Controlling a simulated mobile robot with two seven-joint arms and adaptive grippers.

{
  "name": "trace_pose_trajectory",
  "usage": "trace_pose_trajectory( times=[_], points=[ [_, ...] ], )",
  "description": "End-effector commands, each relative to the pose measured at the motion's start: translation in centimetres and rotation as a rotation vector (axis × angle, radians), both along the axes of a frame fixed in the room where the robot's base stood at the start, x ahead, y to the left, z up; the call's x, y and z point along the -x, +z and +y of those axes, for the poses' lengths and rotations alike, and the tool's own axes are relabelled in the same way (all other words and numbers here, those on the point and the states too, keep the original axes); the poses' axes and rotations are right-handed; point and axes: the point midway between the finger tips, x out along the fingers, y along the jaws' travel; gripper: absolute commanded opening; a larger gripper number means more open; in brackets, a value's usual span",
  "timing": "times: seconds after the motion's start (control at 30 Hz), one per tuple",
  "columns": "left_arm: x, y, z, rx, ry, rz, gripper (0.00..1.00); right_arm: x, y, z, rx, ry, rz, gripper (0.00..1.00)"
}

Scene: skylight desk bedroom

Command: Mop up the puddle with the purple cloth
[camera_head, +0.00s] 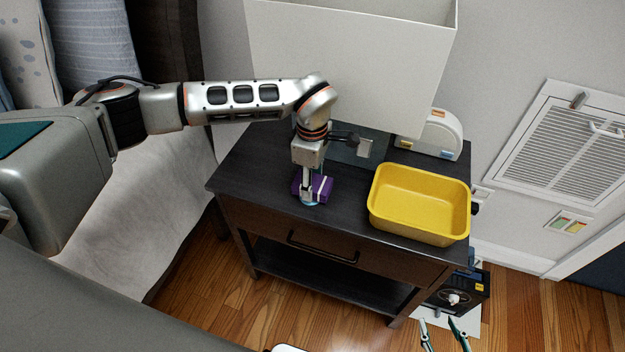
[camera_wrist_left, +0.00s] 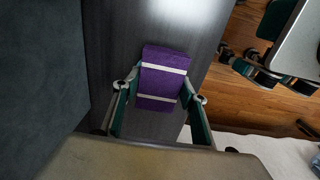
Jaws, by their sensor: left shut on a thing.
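The purple cloth (camera_head: 321,187) is a folded block with pale bands, on the dark nightstand top near its front edge. It also shows in the left wrist view (camera_wrist_left: 163,78), between the fingers. My left gripper (camera_head: 308,196) points down and is shut on the cloth, partly covering it in the head view. I cannot make out a puddle for certain; a small bluish patch shows at the gripper's tip, and it may be a finger. My right gripper (camera_head: 443,330) is at the bottom edge of the head view, fingers apart and empty, over the floor.
A yellow tub (camera_head: 420,234) stands on the nightstand (camera_head: 252,181) right of the cloth. A white lampshade (camera_head: 350,60) rises behind. A white rounded device (camera_head: 440,135) stands at the back right. The bed (camera_head: 170,190) is on the left. Bare nightstand top lies left of the cloth.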

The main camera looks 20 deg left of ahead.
Motion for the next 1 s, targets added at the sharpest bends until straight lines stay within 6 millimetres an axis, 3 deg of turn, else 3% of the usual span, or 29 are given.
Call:
trace_pose_trajectory(
  times=[0.6,1.0],
  points=[
    [0.0,-0.3,0.0,0.0,0.0,0.0,0.24,1.3,-0.8,0.4,-0.005,0.005,0.025,0.4],
    [0.0,-0.9,0.0,0.001,-0.001,0.0,0.24,1.0,-0.9,0.3,-0.004,0.004,0.019,0.4]
  ],
)
